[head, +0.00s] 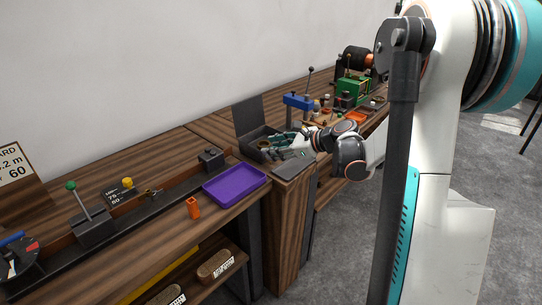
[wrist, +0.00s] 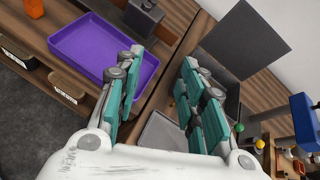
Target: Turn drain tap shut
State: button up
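I cannot pick out the drain tap in either view; it may be hidden or too small to tell. My gripper (head: 288,145) is over the near edge of the bench, beside an open dark box (head: 252,142). In the wrist view my gripper (wrist: 163,72) shows its teal-padded fingers spread apart with nothing held between them. The dark box (wrist: 233,104) with its raised lid lies beyond the right finger there. A flat grey plate (wrist: 163,132) shows below, between the fingers.
A purple tray (head: 235,184) lies left of my gripper, with an orange block (head: 193,208) beside it. A blue press (head: 298,102) and a green machine (head: 352,90) stand farther along the bench. A green-knobbed lever (head: 71,186) stands at left. Grey floor is open at right.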

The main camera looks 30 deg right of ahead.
jog(key=s+d+f+m, duration=0.1)
jog(key=d+f+m, duration=0.3)
jog(key=d, duration=0.8)
jog(key=shift+n+y, duration=0.3)
jog(key=shift+n, duration=0.1)
jog(key=b+x, duration=0.1)
jog(key=x, duration=0.3)
jog(key=b+x, duration=0.2)
jog(key=x, duration=0.3)
jog(key=b+x, duration=0.1)
jog(key=x, duration=0.4)
jog(key=shift+s+d+f, duration=0.1)
jog(key=shift+s+f, duration=0.05)
jog(key=shift+f, duration=0.25)
grip_shut()
